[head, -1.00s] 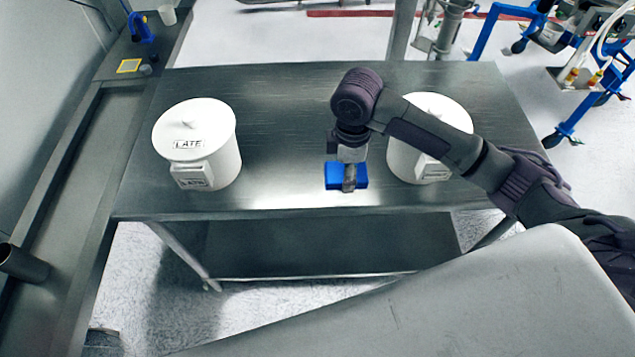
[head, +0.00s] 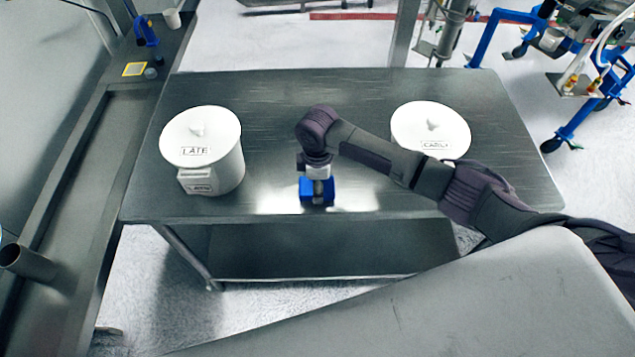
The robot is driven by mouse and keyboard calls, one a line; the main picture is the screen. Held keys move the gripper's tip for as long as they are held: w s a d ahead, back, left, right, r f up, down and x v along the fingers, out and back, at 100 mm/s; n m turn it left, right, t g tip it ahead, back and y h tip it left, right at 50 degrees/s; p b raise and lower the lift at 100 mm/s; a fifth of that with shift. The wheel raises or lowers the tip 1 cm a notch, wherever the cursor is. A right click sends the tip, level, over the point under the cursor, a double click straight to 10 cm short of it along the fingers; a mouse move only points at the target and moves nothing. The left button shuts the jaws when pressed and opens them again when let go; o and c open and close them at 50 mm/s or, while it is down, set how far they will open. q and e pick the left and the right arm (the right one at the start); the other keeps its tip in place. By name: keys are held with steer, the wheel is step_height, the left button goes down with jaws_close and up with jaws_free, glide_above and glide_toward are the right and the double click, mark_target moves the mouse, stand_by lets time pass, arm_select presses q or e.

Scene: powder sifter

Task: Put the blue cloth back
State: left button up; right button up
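The blue cloth (head: 305,192) is a small blue block-like piece near the front edge of the metal table, between the two white pots. My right gripper (head: 318,190) points down from above onto it, with blue showing on both sides of the fingers. It appears shut on the cloth. The fingertips are partly hidden, and I cannot tell whether the cloth touches the tabletop. My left gripper is not in view.
The metal table (head: 270,105) carries a lidded white pot marked LATE (head: 215,165) at left and another white pot (head: 430,125) at right, partly behind my arm. A side counter (head: 75,215) at far left holds a blue tool (head: 146,32) and a yellow-edged square (head: 134,69).

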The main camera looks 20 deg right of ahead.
steer(key=shift+f, duration=0.15)
steer(key=o, duration=1)
step_height(320, 180, up, 12)
steer(key=shift+r+b, duration=0.2)
steer(key=shift+b, duration=0.75)
